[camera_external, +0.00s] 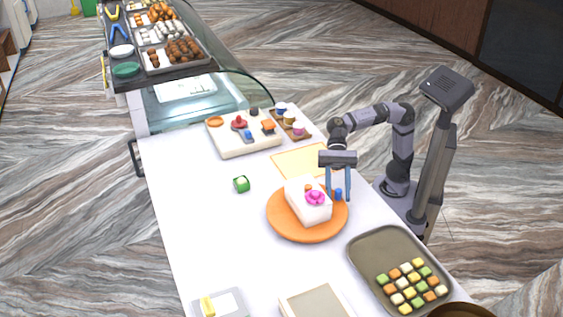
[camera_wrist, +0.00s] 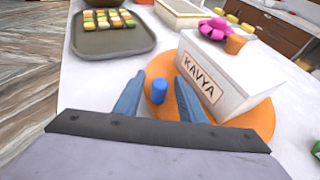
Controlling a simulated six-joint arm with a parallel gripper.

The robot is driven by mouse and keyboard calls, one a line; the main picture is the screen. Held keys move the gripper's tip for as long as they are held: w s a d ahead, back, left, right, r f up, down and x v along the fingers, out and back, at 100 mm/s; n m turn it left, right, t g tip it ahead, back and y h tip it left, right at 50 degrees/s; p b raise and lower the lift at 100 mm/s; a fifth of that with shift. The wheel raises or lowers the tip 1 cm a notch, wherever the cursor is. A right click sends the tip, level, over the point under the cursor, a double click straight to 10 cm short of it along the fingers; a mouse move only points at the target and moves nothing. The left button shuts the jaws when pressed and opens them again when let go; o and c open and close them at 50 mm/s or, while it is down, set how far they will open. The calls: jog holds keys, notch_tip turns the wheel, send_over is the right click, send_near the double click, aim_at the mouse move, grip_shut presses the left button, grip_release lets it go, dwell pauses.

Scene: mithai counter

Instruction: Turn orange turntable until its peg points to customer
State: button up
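The orange turntable (camera_external: 290,228) lies flat on the white counter. A white box (camera_external: 309,205) stands on it, with a pink flower-like piece and a small orange piece on top. In the wrist view the box (camera_wrist: 222,82) has a label reading KAVYA. A short blue peg (camera_external: 338,194) stands near the turntable's rim, on the side toward my arm. My gripper (camera_external: 339,198) is pointed down at that rim. In the wrist view the blue peg (camera_wrist: 158,91) shows between my two spread blue fingers (camera_wrist: 160,98). I cannot tell whether either finger touches it.
A grey tray (camera_external: 366,246) of small coloured sweets stands to the lower right. A white board (camera_external: 230,149) with coloured pieces is farther back. An orange-edged mat (camera_external: 292,160) lies behind the turntable. The counter left of the turntable is mostly clear.

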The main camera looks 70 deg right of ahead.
jog(key=shift+d, duration=0.1)
jog(key=shift+v, duration=3.6)
